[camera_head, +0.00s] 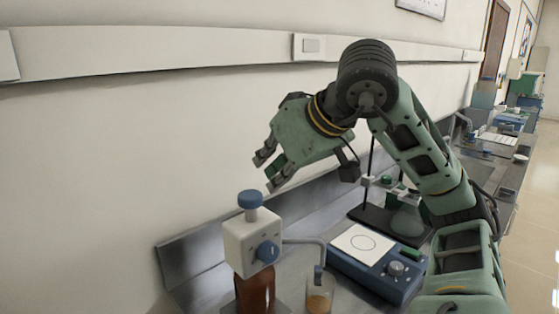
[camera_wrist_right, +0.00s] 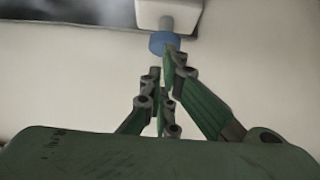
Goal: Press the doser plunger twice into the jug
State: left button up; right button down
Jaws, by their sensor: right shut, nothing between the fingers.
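The doser (camera_head: 249,243) is a white block with a blue side knob on a brown bottle (camera_head: 256,293). Its blue plunger cap (camera_head: 249,199) stands up on a grey stem. A spout runs right from the block and turns down over the jug (camera_head: 319,298), a small clear vessel with some brownish content, cut by the lower edge. My right gripper (camera_head: 267,172) is shut and empty, above and slightly right of the plunger cap, apart from it in the head view. In the right wrist view the plunger cap (camera_wrist_right: 164,42) shows just beyond the fingertips (camera_wrist_right: 168,88). My left gripper is out of view.
A blue device with a white top plate (camera_head: 363,243) stands right of the jug. Behind it is a dark stand (camera_head: 385,222) with glassware, partly behind my right arm. The wall and a rail (camera_head: 180,55) lie behind the bench. More equipment stands far right.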

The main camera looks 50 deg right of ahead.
jog(key=shift+v, duration=1.55)
jog(key=shift+w, duration=0.15)
